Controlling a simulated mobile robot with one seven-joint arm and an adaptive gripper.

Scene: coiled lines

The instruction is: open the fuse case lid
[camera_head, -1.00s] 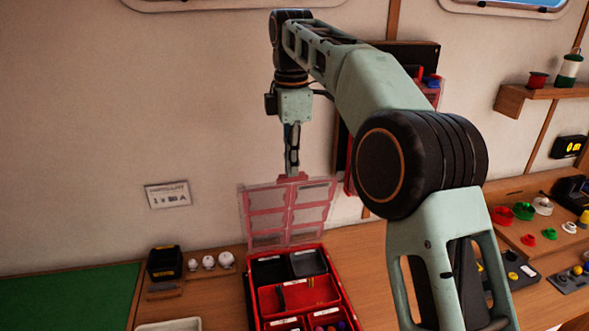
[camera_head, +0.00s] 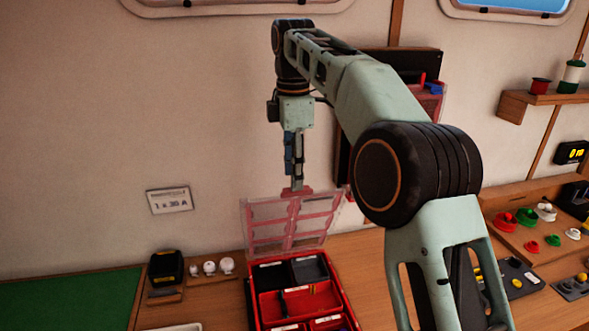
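The fuse case (camera_head: 262,306) is a red box with compartments, standing on the wooden bench at the bottom middle. Its clear, red-framed lid (camera_head: 290,226) stands raised at the back of the case, leaning away, so the compartments show. My gripper (camera_head: 297,188) points down at the lid's top edge, by the red tab there. The fingers look close to or touching the tab; I cannot tell which. The fingers are seen edge-on and small, so their opening does not show.
A black box (camera_head: 166,267) and white knobs (camera_head: 210,267) sit left of the case. A green mat (camera_head: 70,298) lies far left. Colored spools (camera_head: 525,217) stand on the right. My arm hides part of the bench.

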